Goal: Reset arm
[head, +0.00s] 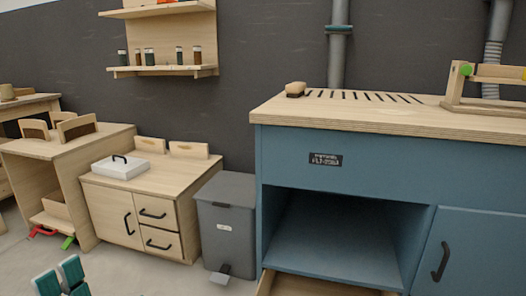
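My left gripper (59,276) shows at the bottom left corner of the head view as two teal fingertips. They stand side by side with a gap between them and nothing visible in it. The gripper is low, in front of the small wooden cabinet, and appears to touch nothing. The rest of the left arm is out of frame. My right gripper and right arm are not in view.
A blue workbench (290,160) with an open compartment fills the right side. A grey pedal bin (226,225) stands beside a wooden cabinet (105,212). Another wooden unit (70,185) is at left. Red (42,231) and green (68,242) items lie low there. Floor between is clear.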

